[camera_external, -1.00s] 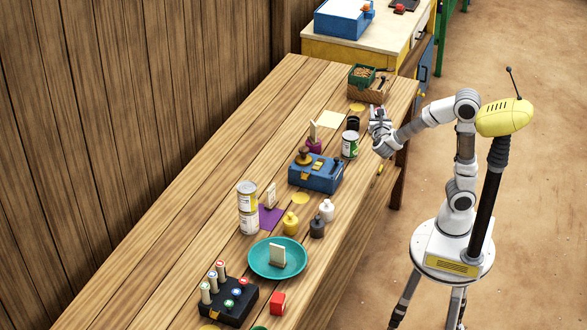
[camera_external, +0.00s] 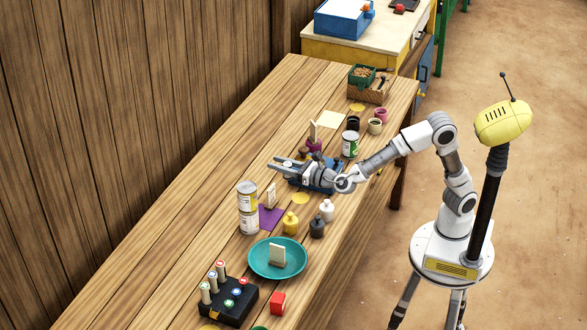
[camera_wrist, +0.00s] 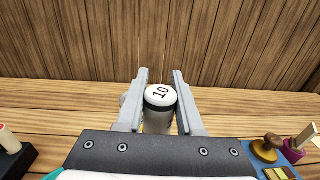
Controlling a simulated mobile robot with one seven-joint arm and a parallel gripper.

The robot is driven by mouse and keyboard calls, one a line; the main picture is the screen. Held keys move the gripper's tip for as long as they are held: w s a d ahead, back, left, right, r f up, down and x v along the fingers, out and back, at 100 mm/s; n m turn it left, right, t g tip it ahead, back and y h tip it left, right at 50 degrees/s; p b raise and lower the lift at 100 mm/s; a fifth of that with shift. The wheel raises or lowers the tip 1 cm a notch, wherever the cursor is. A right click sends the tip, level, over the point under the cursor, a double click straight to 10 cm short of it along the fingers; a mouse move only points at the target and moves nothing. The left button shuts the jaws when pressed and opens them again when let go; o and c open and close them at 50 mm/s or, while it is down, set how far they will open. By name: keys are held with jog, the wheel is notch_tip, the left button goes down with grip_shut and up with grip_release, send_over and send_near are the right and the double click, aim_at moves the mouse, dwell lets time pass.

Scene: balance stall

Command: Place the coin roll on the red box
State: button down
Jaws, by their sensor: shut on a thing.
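In the wrist view, a white-topped coin roll (camera_wrist: 160,97) marked "10", with a dark band below the top, stands upright between the two fingers of my gripper (camera_wrist: 160,88). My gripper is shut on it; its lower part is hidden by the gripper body. In the external view my gripper (camera_external: 284,164) is over the table by the blue device and points toward the plank wall; the roll is too small to make out there. A small red box (camera_external: 277,302) sits at the near end of the table, right of a black rack, well away from my gripper.
Between them stand stacked cans (camera_external: 248,222), a teal plate (camera_external: 255,268) with a card on it, and several small bottles (camera_external: 317,228). The black rack (camera_external: 236,308) holds capped pegs. The blue device (camera_external: 325,182) is beneath my gripper. The table's wall side is clear.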

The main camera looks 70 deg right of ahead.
jog(key=s+a+n+y, duration=0.3)
jog(key=a+y, duration=0.2)
jog(key=a, duration=0.9)
jog(key=n+g+y+b, duration=0.2)
jog(key=n+y, duration=0.1)
jog(key=y, duration=0.1)
send_over(278, 304)
jog(key=w, duration=0.4)
notch_tip(278, 304, down, 14)
jog(key=shift+d+f+b, duration=0.25)
jog(key=shift+f+b, duration=0.2)
jog(key=shift+f, duration=0.4)
jog(key=shift+d+f+b, duration=0.25)
jog(key=shift+f+b, duration=0.2)
jog(key=shift+f, duration=0.35)
jog(key=shift+f, duration=0.2)
jog(key=c, duration=0.5)
grip_release()
jog(key=shift+c, duration=0.2)
